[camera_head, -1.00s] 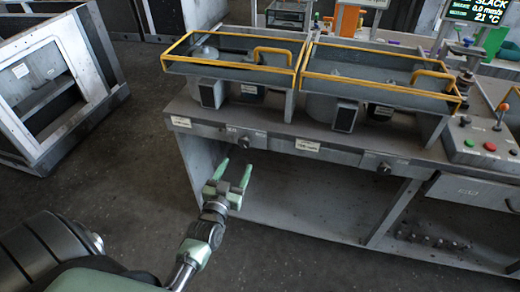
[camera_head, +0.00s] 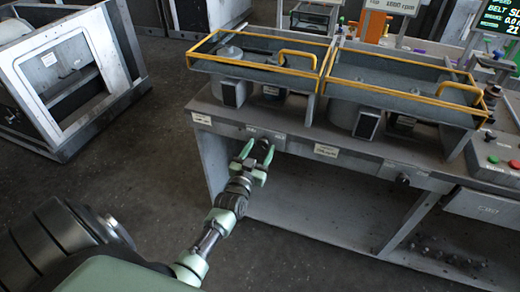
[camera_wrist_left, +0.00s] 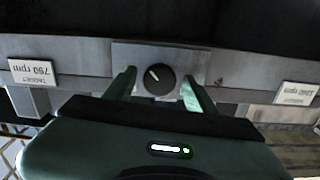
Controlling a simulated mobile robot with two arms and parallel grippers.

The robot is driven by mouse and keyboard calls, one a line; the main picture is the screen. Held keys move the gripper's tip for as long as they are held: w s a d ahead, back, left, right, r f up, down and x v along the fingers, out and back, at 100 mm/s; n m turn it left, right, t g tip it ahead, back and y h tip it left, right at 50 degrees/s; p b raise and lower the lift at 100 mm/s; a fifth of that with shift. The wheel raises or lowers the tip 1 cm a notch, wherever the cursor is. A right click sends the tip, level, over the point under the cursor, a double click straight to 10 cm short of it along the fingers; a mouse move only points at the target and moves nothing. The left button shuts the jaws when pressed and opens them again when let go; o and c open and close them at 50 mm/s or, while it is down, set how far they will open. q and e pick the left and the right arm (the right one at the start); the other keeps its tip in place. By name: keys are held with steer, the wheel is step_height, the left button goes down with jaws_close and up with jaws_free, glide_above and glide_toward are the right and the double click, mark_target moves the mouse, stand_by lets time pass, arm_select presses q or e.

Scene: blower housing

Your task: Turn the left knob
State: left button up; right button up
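The left knob (camera_wrist_left: 159,79) is a round black dial with a white pointer line on a grey plate, seen in the left wrist view. My left gripper (camera_wrist_left: 158,84) is open, with one green finger on each side of the knob in that view; I cannot tell whether they touch it. In the head view the left gripper (camera_head: 258,151) is at the front edge of the bench, and its fingers partly hide the left knob (camera_head: 263,144). A second knob (camera_head: 402,180) sits farther right on the same front edge. My right gripper is not in view.
The grey bench (camera_head: 345,173) carries two yellow-railed trays (camera_head: 262,72) above its top. A control panel (camera_head: 500,160) with buttons is at the right. A label (camera_wrist_left: 33,72) reading "Target 760 rpm" shows upside down in the wrist view.

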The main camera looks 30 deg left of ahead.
arm_select(q)
jaws_close()
steer(key=shift+m, duration=0.5)
steer(key=shift+m+p, duration=0.6)
steer(key=shift+m, duration=0.4)
steer(key=m, duration=0.2)
steer(key=shift+m, duration=0.4)
steer(key=m, duration=0.2)
steer(key=shift+m, duration=0.3)
steer(key=shift+a+m, duration=0.1)
steer(key=shift+m, duration=1.6)
